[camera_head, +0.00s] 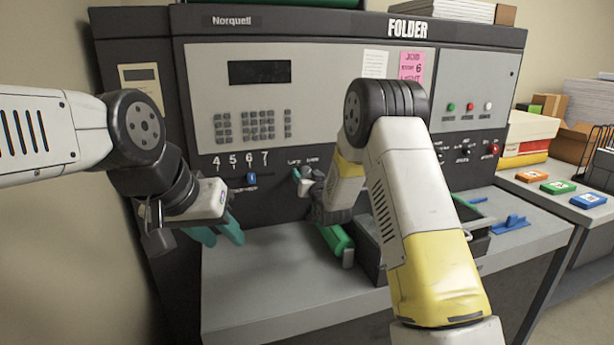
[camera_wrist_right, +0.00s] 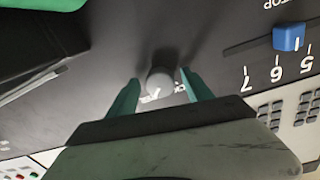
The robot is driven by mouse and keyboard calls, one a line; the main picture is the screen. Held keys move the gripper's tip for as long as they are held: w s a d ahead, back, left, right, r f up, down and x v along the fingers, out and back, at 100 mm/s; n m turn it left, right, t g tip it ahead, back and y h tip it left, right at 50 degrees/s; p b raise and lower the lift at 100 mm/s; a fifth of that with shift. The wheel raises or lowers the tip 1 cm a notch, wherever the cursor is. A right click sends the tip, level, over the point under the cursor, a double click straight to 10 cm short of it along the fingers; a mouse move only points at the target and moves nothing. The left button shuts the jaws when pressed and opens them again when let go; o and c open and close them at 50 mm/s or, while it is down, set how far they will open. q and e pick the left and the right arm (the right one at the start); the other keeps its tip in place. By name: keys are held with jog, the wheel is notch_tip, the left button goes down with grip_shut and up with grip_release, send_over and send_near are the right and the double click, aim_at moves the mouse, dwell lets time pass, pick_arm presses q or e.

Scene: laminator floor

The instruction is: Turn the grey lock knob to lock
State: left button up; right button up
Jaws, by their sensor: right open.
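The grey lock knob (camera_wrist_right: 160,82) is a small round knob on the machine's dark panel in the right wrist view. It sits between the two teal fingertips of my right gripper (camera_wrist_right: 163,92), which is open around it. In the head view my right gripper (camera_head: 303,176) is at the dark panel, right of the blue slider, and the knob cannot be made out there. My left gripper (camera_head: 218,233) hangs at the left in front of the panel, open and empty.
The blue slider (camera_head: 251,177) stands below the numbers 4 to 7 and also shows in the right wrist view (camera_wrist_right: 288,37). A green roller (camera_head: 337,240) and a dark tray lie below my right gripper. The grey table (camera_head: 255,285) is clear at front left.

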jog(key=shift+w, duration=0.1)
grip_shut()
dwell(0.4)
jog(key=n, duration=0.8)
jog(key=shift+n, duration=0.4)
jog(key=n, duration=0.4)
jog(key=shift+d+n, duration=0.1)
jog(key=shift+n, duration=0.2)
jog(key=n, duration=0.4)
jog(key=shift+n+y, duration=0.3)
jog(key=shift+n, duration=0.1)
